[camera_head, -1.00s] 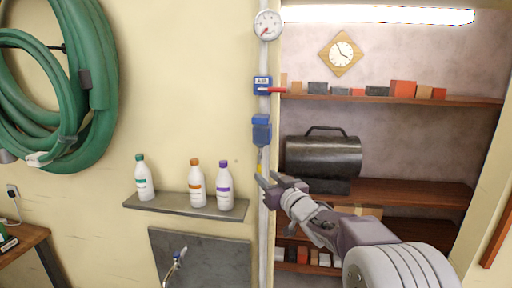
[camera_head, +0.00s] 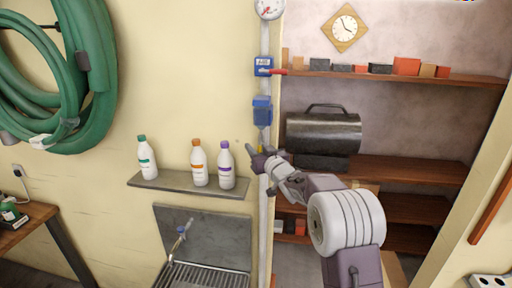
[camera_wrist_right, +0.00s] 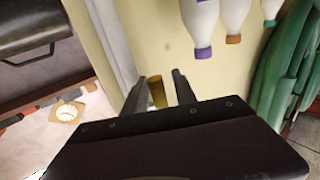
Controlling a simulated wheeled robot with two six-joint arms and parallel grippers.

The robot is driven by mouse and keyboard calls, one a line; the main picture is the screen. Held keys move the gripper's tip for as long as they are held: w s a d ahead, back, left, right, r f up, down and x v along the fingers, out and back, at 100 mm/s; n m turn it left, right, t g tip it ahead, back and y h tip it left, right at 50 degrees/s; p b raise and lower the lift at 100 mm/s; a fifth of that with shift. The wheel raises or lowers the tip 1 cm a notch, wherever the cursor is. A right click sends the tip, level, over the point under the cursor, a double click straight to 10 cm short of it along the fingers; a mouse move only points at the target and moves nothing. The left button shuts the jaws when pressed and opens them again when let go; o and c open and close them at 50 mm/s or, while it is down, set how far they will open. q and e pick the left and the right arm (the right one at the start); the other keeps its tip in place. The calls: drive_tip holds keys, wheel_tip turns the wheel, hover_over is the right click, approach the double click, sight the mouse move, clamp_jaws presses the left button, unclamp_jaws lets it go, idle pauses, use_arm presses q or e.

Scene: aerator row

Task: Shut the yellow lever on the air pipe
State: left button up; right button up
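The yellow lever (camera_head: 262,148) is on the white vertical air pipe (camera_head: 265,215), below a blue body (camera_head: 262,110). In the head view it is mostly hidden by my right gripper (camera_head: 257,157). In the right wrist view, the yellow lever (camera_wrist_right: 157,92) stands between the two dark fingers of the right gripper (camera_wrist_right: 160,82). The fingers are apart, with some gap showing beside the lever; I cannot tell whether either one touches it. My left gripper is in neither view.
Above are a blue AIR valve with a red handle (camera_head: 278,72) and a gauge (camera_head: 269,8). Left of the pipe, a shelf (camera_head: 188,185) holds three bottles. A sink (camera_head: 205,272) is below. A dark cylindrical heater (camera_head: 322,134) stands on shelving to the right.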

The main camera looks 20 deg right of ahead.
clamp_jaws()
idle(1.2)
